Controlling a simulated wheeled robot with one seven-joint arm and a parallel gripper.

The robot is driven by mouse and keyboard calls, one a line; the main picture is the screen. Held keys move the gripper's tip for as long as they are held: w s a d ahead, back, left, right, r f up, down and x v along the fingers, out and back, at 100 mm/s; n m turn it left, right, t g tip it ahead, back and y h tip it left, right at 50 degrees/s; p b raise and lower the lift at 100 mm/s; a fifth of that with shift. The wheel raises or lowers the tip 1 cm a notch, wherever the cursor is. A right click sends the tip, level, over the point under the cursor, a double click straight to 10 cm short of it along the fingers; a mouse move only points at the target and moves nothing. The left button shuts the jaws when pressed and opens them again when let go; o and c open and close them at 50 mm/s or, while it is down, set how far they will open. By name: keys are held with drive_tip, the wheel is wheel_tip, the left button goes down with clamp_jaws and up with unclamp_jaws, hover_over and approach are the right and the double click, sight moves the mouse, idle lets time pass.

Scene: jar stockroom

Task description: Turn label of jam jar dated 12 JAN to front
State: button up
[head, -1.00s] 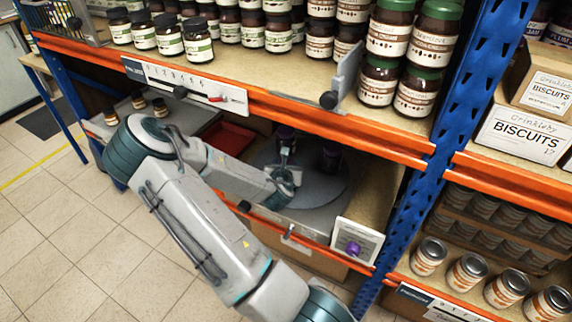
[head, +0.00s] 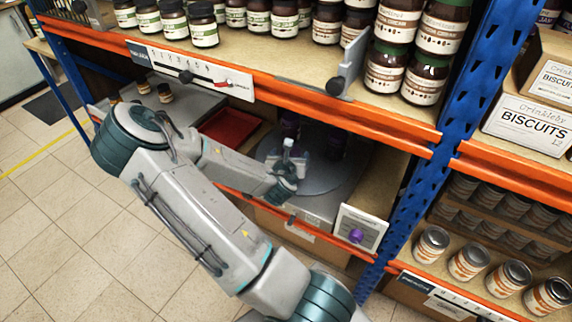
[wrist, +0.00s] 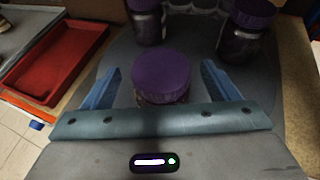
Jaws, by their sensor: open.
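Jam jars with purple lids stand on a round grey turntable (head: 328,178) in the lower bay. In the wrist view, one purple-lidded jar (wrist: 161,76) sits between the two blue fingers of my gripper (wrist: 161,88), with gaps on both sides. My gripper is open around it. A second jar (wrist: 147,22) stands behind it to the left, and a third jar (wrist: 240,32) behind it to the right. No date is readable on any jar, so I cannot tell which is dated 12 JAN. In the head view, my gripper (head: 290,165) reaches in low over the turntable.
A red tray (wrist: 52,62) lies left of the turntable. The orange shelf beam (head: 300,113) runs above the bay, and a blue upright (head: 440,130) stands at right.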

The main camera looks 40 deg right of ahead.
drive_tip(key=p+v, duration=0.2)
drive_tip(key=v, duration=0.1)
drive_tip(key=shift+r, duration=0.3)
drive_tip(key=p+v, duration=0.7)
drive_tip(key=p, duration=0.5)
drive_tip(key=shift+f, duration=0.25)
drive_tip(key=shift+s, duration=0.1)
